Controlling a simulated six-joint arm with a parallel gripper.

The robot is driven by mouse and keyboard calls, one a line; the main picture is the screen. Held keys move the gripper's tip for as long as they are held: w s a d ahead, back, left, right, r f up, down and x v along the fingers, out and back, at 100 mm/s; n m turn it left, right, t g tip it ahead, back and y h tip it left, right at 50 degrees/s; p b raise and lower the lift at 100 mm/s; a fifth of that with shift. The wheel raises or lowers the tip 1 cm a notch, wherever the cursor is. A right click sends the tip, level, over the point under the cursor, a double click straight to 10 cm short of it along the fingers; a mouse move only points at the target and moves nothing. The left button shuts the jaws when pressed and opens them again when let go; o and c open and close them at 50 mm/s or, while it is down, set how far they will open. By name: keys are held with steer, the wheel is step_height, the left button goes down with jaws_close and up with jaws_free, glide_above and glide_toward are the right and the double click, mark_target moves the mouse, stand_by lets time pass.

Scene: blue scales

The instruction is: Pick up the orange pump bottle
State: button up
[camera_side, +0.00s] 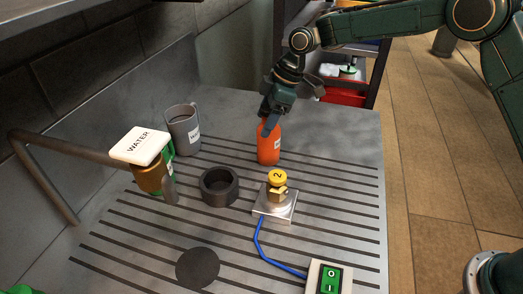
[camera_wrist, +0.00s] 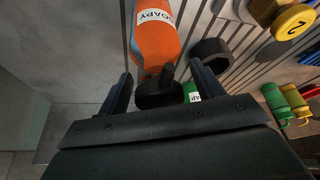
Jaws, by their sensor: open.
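The orange pump bottle (camera_side: 268,148) stands upright on the grooved grey worktop, behind the brass weight on its plate. In the wrist view the orange bottle (camera_wrist: 156,42) has a white label reading "SOAPY" and a black pump top. My gripper (camera_side: 272,118) is directly above the bottle, at its top. In the wrist view my gripper (camera_wrist: 160,85) is open, with one finger on each side of the black pump head. I cannot tell whether either finger touches it.
A grey mug (camera_side: 183,130) stands left of the bottle. A dark ring (camera_side: 218,187) and a brass weight with yellow top (camera_side: 277,183) on a metal plate are in front. A "WATER" tap (camera_side: 143,147) is at left, a green switch box (camera_side: 329,278) at front right.

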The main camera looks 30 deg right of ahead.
steer(key=shift+c, duration=0.5)
steer(key=shift+f, duration=0.1)
jaws_close()
steer(key=shift+d, duration=0.1)
steer(key=shift+r, duration=5.2)
